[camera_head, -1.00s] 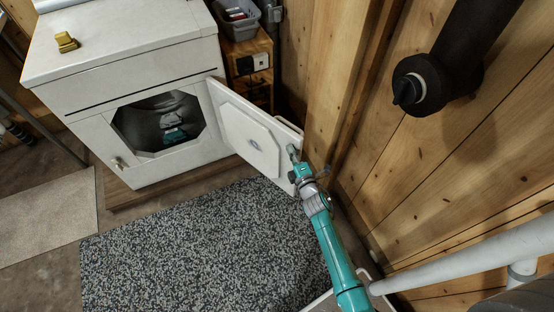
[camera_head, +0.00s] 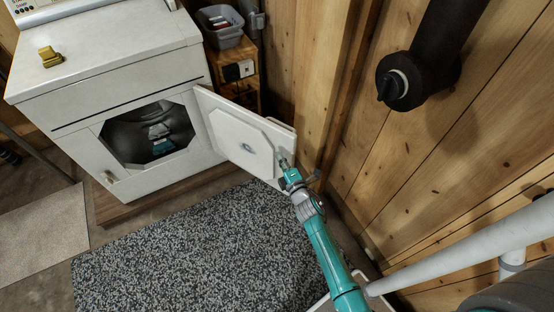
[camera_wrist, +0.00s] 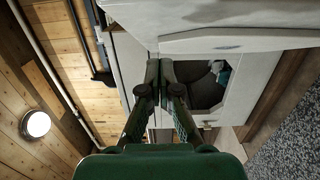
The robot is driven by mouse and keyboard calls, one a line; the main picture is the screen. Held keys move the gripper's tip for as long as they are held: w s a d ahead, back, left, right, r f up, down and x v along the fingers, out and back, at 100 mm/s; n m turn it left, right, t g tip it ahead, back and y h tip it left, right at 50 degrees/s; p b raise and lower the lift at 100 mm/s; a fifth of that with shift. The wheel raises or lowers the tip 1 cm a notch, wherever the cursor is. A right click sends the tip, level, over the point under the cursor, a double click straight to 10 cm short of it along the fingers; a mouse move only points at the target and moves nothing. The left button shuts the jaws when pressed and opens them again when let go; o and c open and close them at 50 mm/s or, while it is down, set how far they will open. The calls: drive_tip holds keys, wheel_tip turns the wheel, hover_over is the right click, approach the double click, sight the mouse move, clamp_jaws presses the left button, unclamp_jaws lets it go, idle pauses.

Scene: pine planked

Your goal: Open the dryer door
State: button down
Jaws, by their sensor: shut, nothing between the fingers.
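The white dryer (camera_head: 100,60) stands at the upper left in the head view. Its door (camera_head: 240,135) is swung wide open to the right, with its inner face showing. The round-cornered opening shows a dark drum (camera_head: 150,132) with some teal and pale cloth (camera_head: 160,140) inside. My gripper (camera_head: 284,160) is at the free edge of the door, near its lower right part; contact cannot be told for sure. In the wrist view, my gripper (camera_wrist: 159,68) has its fingers together and empty, close to the door edge (camera_wrist: 240,38), with the drum opening behind.
A plank wall (camera_head: 400,150) rises close on the right, with a black pipe (camera_head: 430,60). A wooden shelf (camera_head: 238,80) holding a grey bin (camera_head: 222,30) stands beside the dryer. A speckled mat (camera_head: 180,250) covers the floor in front. A brass-coloured object (camera_head: 50,57) lies on the dryer top.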

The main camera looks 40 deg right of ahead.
drive_tip(key=s+d, duration=0.1)
drive_tip(key=s, duration=0.8)
drive_tip(key=shift+s+d, duration=0.15)
drive_tip(key=shift+s, duration=0.2)
drive_tip(key=s+a+r+m+y, duration=0.1)
drive_tip(key=s+a+r+m, duration=0.35)
drive_tip(key=s, duration=0.45)
drive_tip(key=s+a+r+m+g+y, duration=0.1)
drive_tip(key=s+a+r+m, duration=0.2)
drive_tip(key=s+a, duration=0.4)
drive_tip(key=s+a+r+m, duration=0.3)
drive_tip(key=s+a+m, duration=0.15)
drive_tip(key=s, duration=0.55)
drive_tip(key=s+a+r+m+g+y, duration=0.1)
drive_tip(key=s+r+m, duration=0.2)
drive_tip(key=s+r, duration=0.4)
drive_tip(key=shift+a+r+m+g+y, duration=0.3)
drive_tip(key=shift+r+g+y, duration=0.1)
drive_tip(key=shift+r, duration=0.5)
